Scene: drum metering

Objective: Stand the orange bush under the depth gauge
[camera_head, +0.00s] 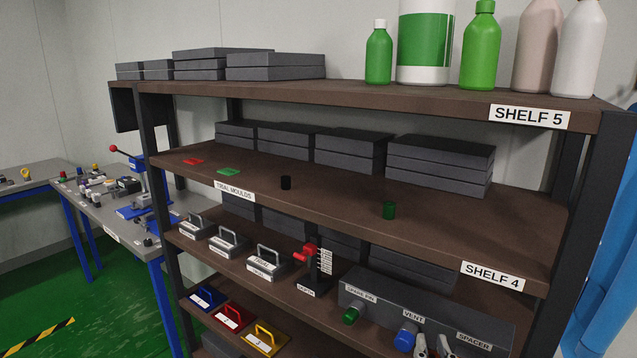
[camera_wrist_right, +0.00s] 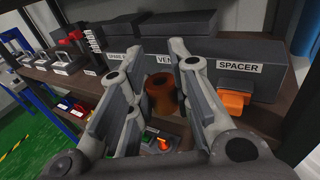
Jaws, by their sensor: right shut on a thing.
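The orange bush (camera_wrist_right: 160,92), a hollow brownish-orange cylinder, is between the fingers of my right gripper (camera_wrist_right: 160,70) in the wrist view. The fingers are shut on it, in front of the labelled grey box. In the head view my right gripper (camera_head: 431,348) shows only as fingertips at the bottom edge, and the bush is hidden. The depth gauge (camera_head: 318,270) is a black stand with a red part and a white scale, left of that box. It also shows at upper left in the wrist view (camera_wrist_right: 94,46). My left gripper is out of view.
The grey box (camera_head: 380,305) carries green (camera_head: 351,314) and blue (camera_head: 405,336) plugs. An orange piece (camera_wrist_right: 234,103) sits below its SPACER label. Handled metal blocks (camera_head: 266,262) stand left of the gauge. The TRIAL MOULDS shelf (camera_head: 330,205) lies above.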

